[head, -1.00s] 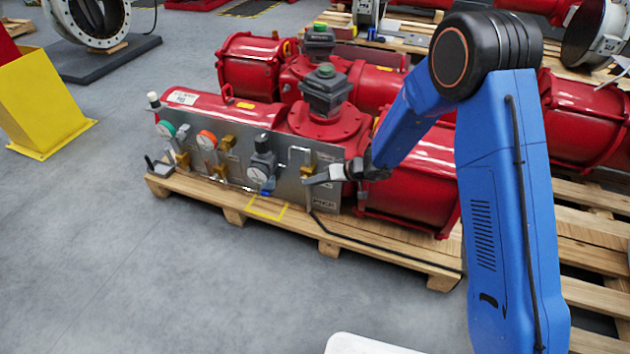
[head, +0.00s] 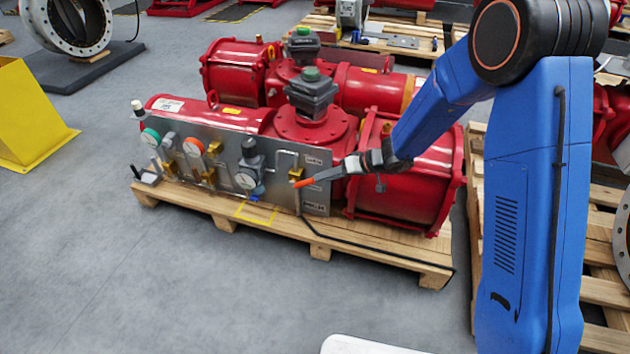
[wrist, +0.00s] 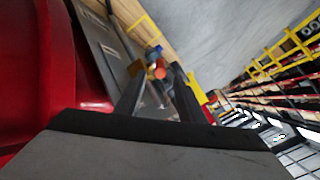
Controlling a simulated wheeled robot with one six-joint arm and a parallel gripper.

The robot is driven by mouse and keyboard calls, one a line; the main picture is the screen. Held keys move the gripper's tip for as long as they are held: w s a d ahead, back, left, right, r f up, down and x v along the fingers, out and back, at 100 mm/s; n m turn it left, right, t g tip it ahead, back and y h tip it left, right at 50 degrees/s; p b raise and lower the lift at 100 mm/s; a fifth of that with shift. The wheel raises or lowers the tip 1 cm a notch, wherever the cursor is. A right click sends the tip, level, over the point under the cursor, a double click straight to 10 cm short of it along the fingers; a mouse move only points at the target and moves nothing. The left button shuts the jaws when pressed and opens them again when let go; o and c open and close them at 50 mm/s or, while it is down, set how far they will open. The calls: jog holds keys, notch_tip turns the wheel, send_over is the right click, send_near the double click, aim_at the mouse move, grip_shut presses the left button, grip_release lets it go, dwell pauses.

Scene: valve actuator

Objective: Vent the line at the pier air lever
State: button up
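The grey valve panel (head: 228,172) stands along the front of the red actuator (head: 215,112). Near its right end is a brass valve (head: 295,174) with a short orange-red lever (head: 304,183) sticking out to the right. My gripper (head: 325,176) is at the lever's outer end, right of the valve. In the wrist view my gripper (wrist: 158,72) has its two dark fingers apart, with a round orange end between or just beyond them, probably the lever's. I cannot tell whether the fingers touch it. The label wording is too small to read surely.
A yellow stand (head: 30,120) is far left. The grey floor (head: 150,280) in front is clear.

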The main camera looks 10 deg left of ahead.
jog(key=v, duration=0.6)
jog(key=shift+d+r, duration=0.2)
jog(key=shift+d, duration=0.15)
